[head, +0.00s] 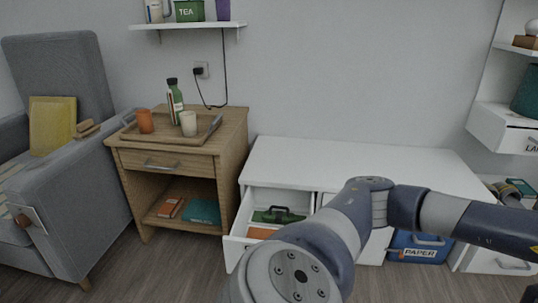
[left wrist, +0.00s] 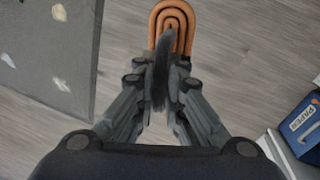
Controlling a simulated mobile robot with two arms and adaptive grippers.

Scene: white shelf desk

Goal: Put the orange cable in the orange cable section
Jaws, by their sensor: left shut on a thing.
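The orange cable (left wrist: 172,22) is a flat coil of nested loops in the left wrist view. My left gripper (left wrist: 166,62) is shut on its near end and holds it over the wood floor. The fingers hide part of the coil. In the head view an open white drawer (head: 236,243) shows an orange area (head: 262,233) near its front, which looks bare, and a green area (head: 277,215) behind it with a dark object on it. My arm hides part of the drawer's right side. Neither the cable nor a gripper shows clearly in the head view.
The white desk top (head: 350,155) is clear. A blue box labelled PAPER (head: 418,247) stands below it and also shows in the left wrist view (left wrist: 304,120). A wooden nightstand (head: 185,150) and a grey armchair (head: 70,190) stand left of the drawer.

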